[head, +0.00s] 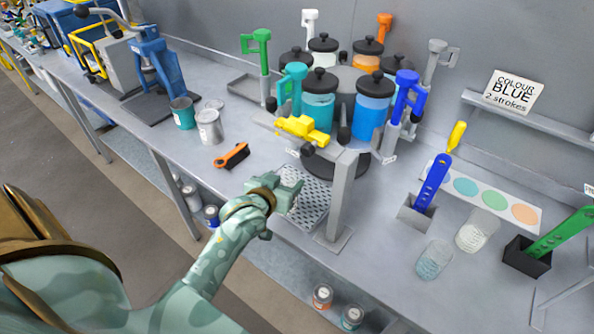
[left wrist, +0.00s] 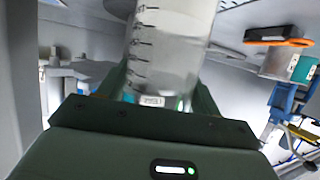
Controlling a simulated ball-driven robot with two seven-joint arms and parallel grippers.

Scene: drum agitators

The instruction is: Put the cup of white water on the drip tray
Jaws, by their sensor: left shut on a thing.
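My left gripper (head: 288,187) is shut at the near left edge of the perforated drip tray (head: 312,203). In the left wrist view it holds a clear graduated cup (left wrist: 168,45) with a pale, whitish content between its green fingers. In the head view this cup is hidden by the gripper and wrist. I cannot tell whether its base touches the tray. My right gripper is not in view.
A grey post (head: 342,195) stands right of the tray, under a yellow-handled valve (head: 302,128). Two clear cups, one bluish (head: 433,260) and one whitish (head: 477,231), stand right. Several paint canisters (head: 370,108) stand behind.

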